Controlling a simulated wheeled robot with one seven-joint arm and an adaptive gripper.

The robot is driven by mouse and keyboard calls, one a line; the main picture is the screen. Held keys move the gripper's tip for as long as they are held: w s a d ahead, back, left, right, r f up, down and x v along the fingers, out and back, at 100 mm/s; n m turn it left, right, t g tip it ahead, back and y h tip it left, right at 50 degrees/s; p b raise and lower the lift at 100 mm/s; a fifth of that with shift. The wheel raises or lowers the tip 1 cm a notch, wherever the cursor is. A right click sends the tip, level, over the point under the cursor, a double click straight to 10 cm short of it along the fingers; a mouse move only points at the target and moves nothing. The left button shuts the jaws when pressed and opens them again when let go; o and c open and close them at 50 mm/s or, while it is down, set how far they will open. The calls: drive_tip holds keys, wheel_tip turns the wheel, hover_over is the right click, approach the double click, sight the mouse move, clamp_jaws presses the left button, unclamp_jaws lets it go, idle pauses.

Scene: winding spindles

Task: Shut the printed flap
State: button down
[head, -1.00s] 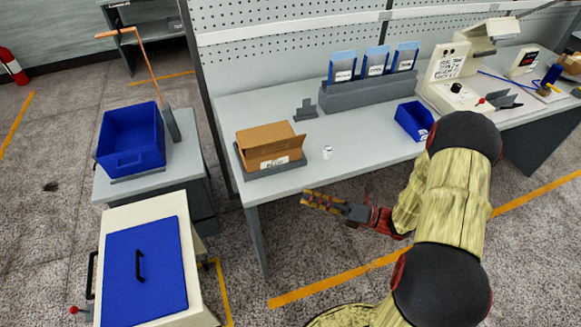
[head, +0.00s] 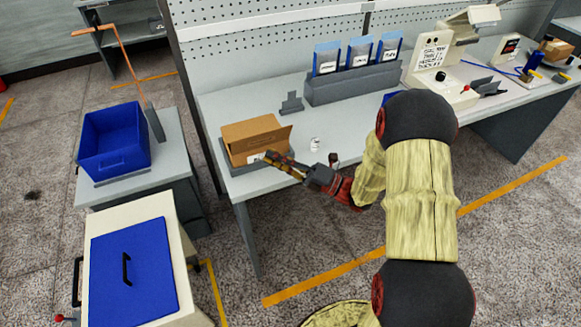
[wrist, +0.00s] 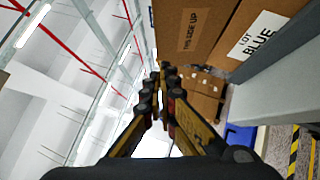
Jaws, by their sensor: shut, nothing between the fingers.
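An open brown cardboard box (head: 252,132) sits at the left end of the workbench, with a flap (head: 284,142) sticking out on its right side. In the wrist view, a brown panel printed "THIS SIDE UP" (wrist: 188,32) stands just right of the fingers, beside a face with a white "LOT BLUE" label (wrist: 258,38). My gripper (head: 270,157) is shut and empty at the box's front right, overlapping its front label in the head view. Its fingers also show in the wrist view (wrist: 160,85). I cannot tell whether they touch the cardboard.
A small white item (head: 315,144) stands right of the box. A grey rack (head: 352,84) with blue packets and a small grey bracket (head: 291,103) are behind. A blue bin (head: 114,142) stands on a cabinet to the left. The bench front edge lies below my gripper.

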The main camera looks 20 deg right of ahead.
sight(254, 136)
drive_tip(key=shift+w+d+r+b, duration=0.1)
drive_tip(key=shift+w+r+b, duration=0.25)
drive_tip(key=shift+w, duration=0.6)
drive_tip(key=shift+w+r+b, duration=0.25)
drive_tip(key=shift+w+r, duration=0.15)
drive_tip(key=shift+w, duration=0.5)
drive_tip(key=shift+r+p, duration=0.15)
drive_tip(key=shift+p, duration=0.2)
drive_tip(key=shift+r+p, duration=0.15)
drive_tip(key=shift+p, duration=0.25)
drive_tip(key=shift+w+p, duration=0.15)
drive_tip(key=shift+p, duration=0.15)
